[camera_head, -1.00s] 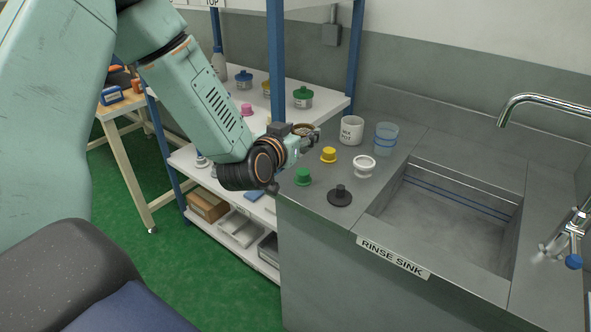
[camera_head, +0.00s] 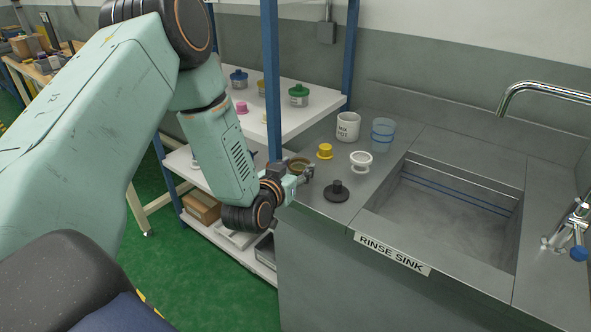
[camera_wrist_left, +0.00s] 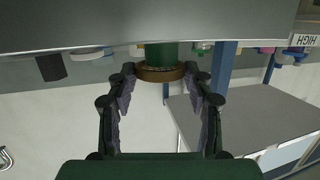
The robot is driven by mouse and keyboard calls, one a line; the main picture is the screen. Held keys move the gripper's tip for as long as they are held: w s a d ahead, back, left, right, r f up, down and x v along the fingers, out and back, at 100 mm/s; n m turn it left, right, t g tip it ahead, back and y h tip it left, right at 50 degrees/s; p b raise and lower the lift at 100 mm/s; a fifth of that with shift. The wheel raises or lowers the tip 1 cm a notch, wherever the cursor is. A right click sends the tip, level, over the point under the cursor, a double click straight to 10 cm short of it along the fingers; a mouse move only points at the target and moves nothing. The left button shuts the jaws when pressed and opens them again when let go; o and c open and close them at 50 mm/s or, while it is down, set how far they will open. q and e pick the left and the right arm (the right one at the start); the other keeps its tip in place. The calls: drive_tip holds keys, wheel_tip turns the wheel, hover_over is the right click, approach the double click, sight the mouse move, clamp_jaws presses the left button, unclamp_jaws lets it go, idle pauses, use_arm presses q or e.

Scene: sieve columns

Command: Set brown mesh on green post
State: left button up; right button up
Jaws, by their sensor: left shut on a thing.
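My left gripper (camera_head: 306,174) is at the left end of the sink counter, shut on the brown mesh (camera_head: 298,162), a round brown-rimmed sieve. In the left wrist view, which is upside down, the fingers hold the brown rim (camera_wrist_left: 160,74) from both sides. The green post (camera_wrist_left: 160,54) shows right against the rim on its counter side. I cannot tell whether the mesh rests on it or is just above it. In the head view the gripper and mesh hide the green post. My right gripper is not in view.
A black post (camera_head: 337,191), yellow post (camera_head: 325,151) and white post (camera_head: 361,162) stand close by on the counter. A mix pot (camera_head: 348,126) and blue beaker (camera_head: 382,135) stand behind. The sink basin (camera_head: 440,215) opens to the right. A blue-framed shelf (camera_head: 270,105) stands left.

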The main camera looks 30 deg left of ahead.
use_arm(q)
drive_tip(key=shift+a, duration=0.15)
drive_tip(key=shift+f, duration=0.15)
drive_tip(key=o, duration=0.7)
drive_tip(key=shift+o, duration=1)
